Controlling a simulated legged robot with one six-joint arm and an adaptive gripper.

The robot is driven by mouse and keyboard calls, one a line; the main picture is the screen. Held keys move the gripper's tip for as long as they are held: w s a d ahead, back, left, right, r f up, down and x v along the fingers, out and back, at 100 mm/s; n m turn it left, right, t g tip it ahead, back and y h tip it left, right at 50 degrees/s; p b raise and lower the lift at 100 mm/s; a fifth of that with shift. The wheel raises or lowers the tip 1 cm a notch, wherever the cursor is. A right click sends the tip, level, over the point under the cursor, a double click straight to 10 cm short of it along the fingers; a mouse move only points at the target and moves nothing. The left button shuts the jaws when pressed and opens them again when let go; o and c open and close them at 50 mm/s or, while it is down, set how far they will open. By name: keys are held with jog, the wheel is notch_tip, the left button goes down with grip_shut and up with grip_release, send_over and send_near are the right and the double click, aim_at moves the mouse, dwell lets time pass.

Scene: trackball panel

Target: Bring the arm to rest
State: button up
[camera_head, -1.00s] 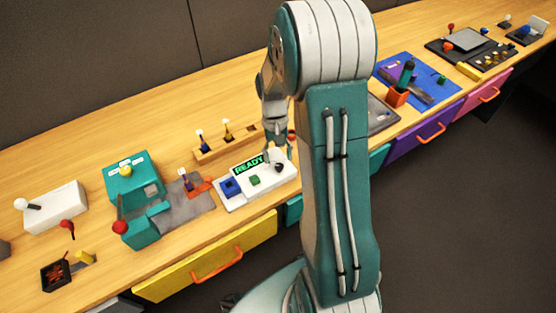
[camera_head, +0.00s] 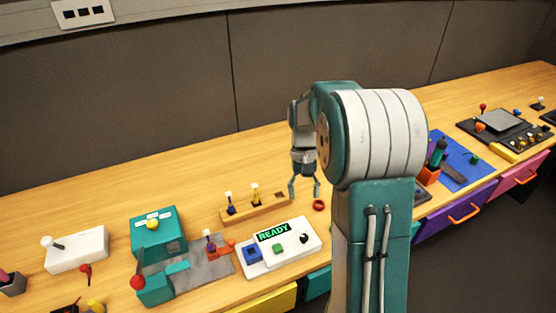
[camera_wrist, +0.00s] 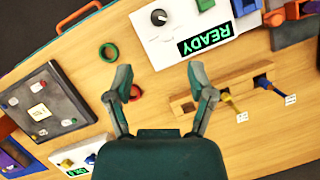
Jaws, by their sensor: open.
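My gripper (camera_head: 304,190) hangs open and empty above the bench, behind the white trackball panel (camera_head: 312,226) and to the right of the wooden rack. The panel has a blue block, a green button, a black knob and a display that reads READY (camera_head: 273,232). In the wrist view my gripper (camera_wrist: 163,92) has its two fingers spread apart. The panel (camera_wrist: 160,50) lies beyond the fingers there, upside down, with its knob (camera_wrist: 158,17) showing.
A teal machine (camera_head: 155,290) with a red-knobbed lever stands further left. The back of the bench is clear.

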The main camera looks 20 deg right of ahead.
jog(key=s+a+r+n+t, duration=0.2)
jog(key=s+a+r+t, duration=0.3)
jog(key=s, duration=0.4)
jog(key=s+a+r+n+t+h, duration=0.1)
jog(key=s+a+r+n+t, duration=0.1)
jog(key=s+a+r+t, duration=0.3)
jog(key=s+a+r, duration=0.2)
jog(key=s, duration=0.1)
jog(key=shift+s+a+r+h, duration=0.2)
jog(key=shift+s+h, duration=0.1)
jog(key=shift+s, duration=0.1)
